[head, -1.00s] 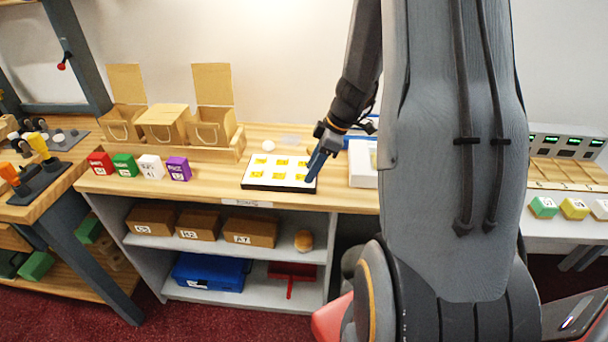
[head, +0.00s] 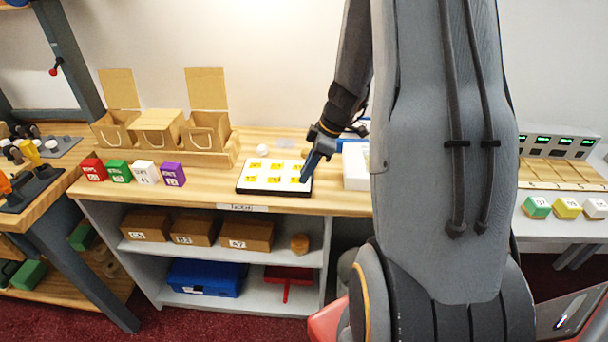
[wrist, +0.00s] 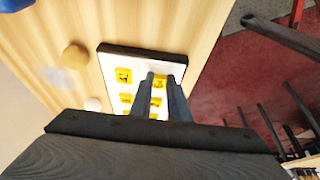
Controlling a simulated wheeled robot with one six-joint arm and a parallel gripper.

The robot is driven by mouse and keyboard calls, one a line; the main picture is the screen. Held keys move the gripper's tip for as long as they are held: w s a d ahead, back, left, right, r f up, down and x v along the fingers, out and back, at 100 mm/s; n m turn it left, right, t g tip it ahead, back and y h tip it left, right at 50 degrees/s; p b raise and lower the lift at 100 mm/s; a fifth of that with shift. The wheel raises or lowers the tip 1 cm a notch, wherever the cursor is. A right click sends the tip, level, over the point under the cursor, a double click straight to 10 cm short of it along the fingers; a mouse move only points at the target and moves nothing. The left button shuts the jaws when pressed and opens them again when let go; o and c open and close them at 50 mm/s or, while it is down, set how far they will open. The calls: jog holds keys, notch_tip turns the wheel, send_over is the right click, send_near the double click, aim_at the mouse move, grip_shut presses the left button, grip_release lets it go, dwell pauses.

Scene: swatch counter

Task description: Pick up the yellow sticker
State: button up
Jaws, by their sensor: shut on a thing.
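A white sticker sheet in a dark frame (head: 243,188) lies on the wooden counter with several yellow stickers on it. In the head view my gripper (head: 306,179) reaches down to the sheet's right front corner. In the wrist view the gripper (wrist: 160,78) is shut on a yellow sticker (wrist: 160,83), which shows between the fingertips, close over the sheet. Another yellow sticker (wrist: 123,75) lies beside it on the sheet. Whether the held sticker is clear of the sheet cannot be told.
Red (head: 93,169), green, white and purple (head: 172,174) blocks stand left of the sheet. Cardboard boxes (head: 158,128) stand behind them. A white box (head: 355,168) stands close to the right of the gripper. A round pale knob (head: 262,150) sits behind the sheet.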

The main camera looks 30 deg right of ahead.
notch_tip(320, 180, up, 14)
dwell(1.1)
jog(key=shift+f, duration=0.15)
